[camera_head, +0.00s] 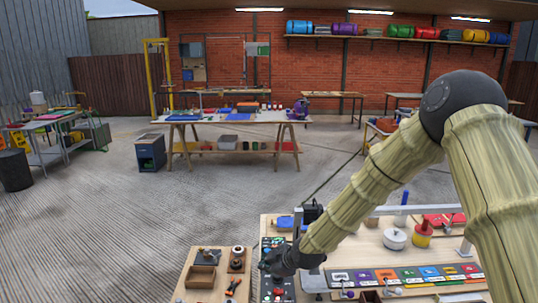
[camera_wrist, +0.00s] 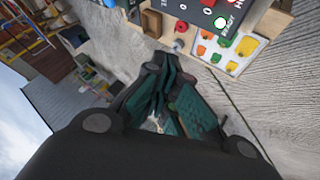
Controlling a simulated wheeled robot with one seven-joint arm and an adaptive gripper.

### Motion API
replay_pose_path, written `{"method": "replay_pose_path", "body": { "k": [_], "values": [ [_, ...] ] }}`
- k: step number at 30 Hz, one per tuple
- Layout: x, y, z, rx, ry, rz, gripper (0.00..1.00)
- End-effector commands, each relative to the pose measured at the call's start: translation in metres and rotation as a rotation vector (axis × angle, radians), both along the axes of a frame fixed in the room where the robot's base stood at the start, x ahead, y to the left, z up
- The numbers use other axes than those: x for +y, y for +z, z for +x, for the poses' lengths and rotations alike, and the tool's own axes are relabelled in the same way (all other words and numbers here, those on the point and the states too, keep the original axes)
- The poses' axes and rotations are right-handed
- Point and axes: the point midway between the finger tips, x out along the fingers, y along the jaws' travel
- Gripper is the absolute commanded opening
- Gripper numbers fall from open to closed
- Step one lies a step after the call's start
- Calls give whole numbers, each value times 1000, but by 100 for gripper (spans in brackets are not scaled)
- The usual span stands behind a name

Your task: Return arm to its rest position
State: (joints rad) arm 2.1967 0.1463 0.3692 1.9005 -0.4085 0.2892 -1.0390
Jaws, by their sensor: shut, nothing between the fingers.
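My arm reaches down from the upper right in the head view, bent at a dark joint. Its dark end with my gripper (camera_head: 278,263) is over the left part of the workbench (camera_head: 345,235). In the wrist view my gripper (camera_wrist: 170,62) has its dark fingers with green pads together, with nothing held between them. The fingertips point toward a bench edge and the concrete floor beyond.
A small wooden stand (camera_head: 200,284) with pliers is beside the bench. On the bench are a white pot (camera_head: 395,238), a red and yellow container (camera_head: 422,236) and a row of coloured labels. A white tray (camera_wrist: 231,52) with coloured pieces shows in the wrist view. Open floor lies behind.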

Motion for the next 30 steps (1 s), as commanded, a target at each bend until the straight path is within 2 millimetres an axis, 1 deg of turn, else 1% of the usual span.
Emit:
{"method": "replay_pose_path", "body": {
  "k": [1, 5, 8, 11, 14, 17, 18, 20, 21, 23, 24, 26, 27, 29, 30],
  "values": [
    [0, -9, -6, 18, -10, 4, 0],
    [-7, -30, -21, 69, -53, 19, 0],
    [-13, -49, -37, 114, -95, 33, 0],
    [-22, -71, -55, 168, -147, 48, 0],
    [-33, -97, -79, 233, -212, 63, 0],
    [-49, -129, -114, 320, -303, 80, 0],
    [-56, -143, -130, 359, -349, 88, 0],
    [-68, -163, -156, 416, -420, 96, 0],
    [-77, -176, -175, 455, -469, 100, 0],
    [-89, -194, -202, 509, -545, 105, 0],
    [-98, -205, -221, 544, -596, 107, 0],
    [-111, -219, -249, 595, -676, 108, 0],
    [-120, -228, -268, 626, -731, 108, 0],
    [-133, -240, -298, 672, -813, 103, 0],
    [-143, -247, -319, 701, -872, 100, 0]
  ]
}}
